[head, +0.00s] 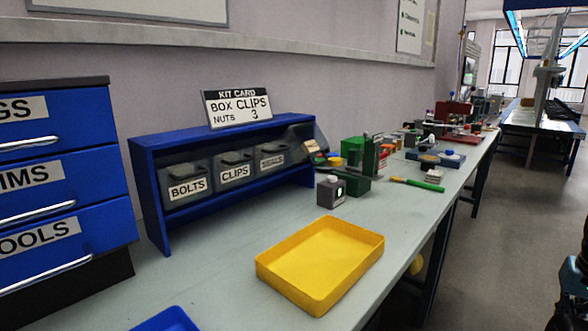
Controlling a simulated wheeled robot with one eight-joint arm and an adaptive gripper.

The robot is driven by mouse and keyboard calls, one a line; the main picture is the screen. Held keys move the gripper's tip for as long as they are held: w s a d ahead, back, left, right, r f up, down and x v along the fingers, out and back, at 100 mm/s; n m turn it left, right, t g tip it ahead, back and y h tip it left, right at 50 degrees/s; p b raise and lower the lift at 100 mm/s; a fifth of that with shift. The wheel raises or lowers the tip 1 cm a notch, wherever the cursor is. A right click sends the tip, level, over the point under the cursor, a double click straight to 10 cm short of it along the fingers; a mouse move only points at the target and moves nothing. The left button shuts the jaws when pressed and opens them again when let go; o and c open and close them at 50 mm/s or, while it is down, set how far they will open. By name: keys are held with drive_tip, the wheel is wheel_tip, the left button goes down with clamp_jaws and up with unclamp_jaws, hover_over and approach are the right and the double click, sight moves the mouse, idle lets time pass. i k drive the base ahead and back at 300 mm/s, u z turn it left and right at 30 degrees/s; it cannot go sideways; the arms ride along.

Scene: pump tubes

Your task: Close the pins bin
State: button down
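A blue rack (215,133) on the bench holds a row of dark grey bins. The bin labelled BOLTS (188,187) is at the left, the bin labelled CLIPS (235,172) is beside it, and a third bin (272,158) has a label too small to read. These three sit inside the rack. At the right end, a dark bin (313,138) sticks out and looks tilted forward. I cannot read a PINS label on any of them. My gripper is not clearly visible; only a dark shape shows at the right picture edge.
A yellow tray (264,272) lies in front of the rack, with clear bench around it. A blue drawer cabinet (70,169) stands at the left. A small grey box (330,190) and a green block (352,184) stand right of the rack. A kit card (238,107) is on top.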

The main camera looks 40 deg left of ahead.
sight(310, 159)
drive_tip(key=k, duration=0.8)
drive_tip(key=z, duration=1.1)
drive_tip(key=i, duration=1.45)
drive_tip(key=u, duration=3.4)
